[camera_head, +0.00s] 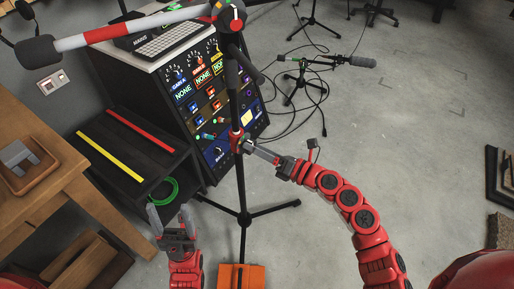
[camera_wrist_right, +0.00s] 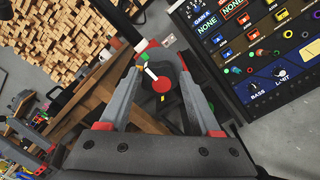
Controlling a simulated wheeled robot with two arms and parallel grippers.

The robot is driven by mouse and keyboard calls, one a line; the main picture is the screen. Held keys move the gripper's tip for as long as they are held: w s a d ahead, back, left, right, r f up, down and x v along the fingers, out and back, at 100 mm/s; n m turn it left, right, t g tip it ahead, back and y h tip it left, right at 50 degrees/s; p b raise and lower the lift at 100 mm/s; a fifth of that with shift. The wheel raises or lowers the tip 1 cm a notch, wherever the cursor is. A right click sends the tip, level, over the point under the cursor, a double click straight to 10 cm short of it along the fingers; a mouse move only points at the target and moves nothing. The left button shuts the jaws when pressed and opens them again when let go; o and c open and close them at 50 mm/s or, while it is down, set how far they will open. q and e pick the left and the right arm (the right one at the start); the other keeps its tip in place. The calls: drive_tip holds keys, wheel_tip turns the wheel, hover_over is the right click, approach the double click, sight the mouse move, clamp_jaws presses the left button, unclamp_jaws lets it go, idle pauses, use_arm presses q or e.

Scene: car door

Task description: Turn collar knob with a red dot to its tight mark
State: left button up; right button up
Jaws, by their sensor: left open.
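A dark microphone stand (camera_head: 240,190) stands in the middle of the head view, with a red and white boom (camera_head: 130,30) on top. Its collar (camera_head: 238,139), partly red, sits midway up the pole. In the right wrist view the collar knob (camera_wrist_right: 161,84) shows a red round face with a white pointer towards the upper left. Small coloured marks lie around it. My right gripper (camera_head: 248,147) is at the collar, open, its fingers (camera_wrist_right: 162,70) on either side of the knob with visible gaps. My left gripper (camera_head: 169,208) is open and empty, left of the pole.
A rack of audio gear (camera_head: 205,85) stands behind the pole. A black bench (camera_head: 135,140) and a wooden table (camera_head: 60,190) are at left. An orange box (camera_head: 242,277) is by the stand's foot. Floor to the right is mostly clear, with another microphone stand (camera_head: 303,75) behind.

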drive_tip(key=shift+o, duration=1.3)
drive_tip(key=p+v, duration=0.1)
drive_tip(key=v, duration=1.6)
drive_tip(key=shift+d, duration=0.15)
drive_tip(key=shift+s+r, duration=0.15)
